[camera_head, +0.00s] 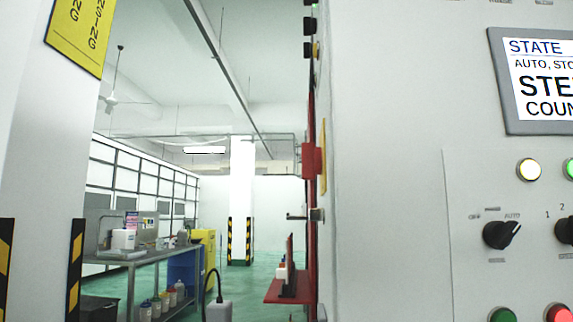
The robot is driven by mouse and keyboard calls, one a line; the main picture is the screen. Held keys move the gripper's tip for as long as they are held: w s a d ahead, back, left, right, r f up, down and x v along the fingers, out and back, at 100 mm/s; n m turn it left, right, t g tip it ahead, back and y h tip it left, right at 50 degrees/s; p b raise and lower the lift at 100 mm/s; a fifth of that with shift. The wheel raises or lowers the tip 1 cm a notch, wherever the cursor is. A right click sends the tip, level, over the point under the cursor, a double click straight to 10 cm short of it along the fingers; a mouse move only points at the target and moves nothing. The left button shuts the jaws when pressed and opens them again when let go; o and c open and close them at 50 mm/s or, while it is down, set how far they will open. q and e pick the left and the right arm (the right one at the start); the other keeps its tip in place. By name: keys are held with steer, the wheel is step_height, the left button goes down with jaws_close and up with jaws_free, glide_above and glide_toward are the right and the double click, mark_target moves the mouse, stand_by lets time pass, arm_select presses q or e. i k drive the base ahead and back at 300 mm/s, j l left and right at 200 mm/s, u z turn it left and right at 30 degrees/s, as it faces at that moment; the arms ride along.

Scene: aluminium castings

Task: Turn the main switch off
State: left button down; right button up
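A red block (311,160) on a yellow plate (323,156) sticks out from the left side of the large grey cabinet (390,160). It looks like the main switch, seen nearly edge-on, so its position cannot be read. On the cabinet's front, a black rotary knob (501,235) points up and right towards the label AUTO. A second black knob (565,231) is cut off by the right edge. Neither of my grippers is in view.
A display (535,82) and a lit white lamp (529,170) are on the cabinet front. Below are a green button (503,315) and a red button (559,313). A red shelf (287,290) juts out left of the cabinet. A workbench (150,255) stands farther back.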

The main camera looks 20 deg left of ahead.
mark_target(310, 156)
steer(key=j+z, duration=0.1)
steer(key=j, duration=0.65)
steer(key=i+j+z, duration=0.1)
steer(key=z, duration=0.2)
steer(key=i+j+z, duration=0.15)
steer(key=z, duration=0.15)
steer(key=i+j+u, duration=0.2)
steer(key=k+l+z, duration=0.2)
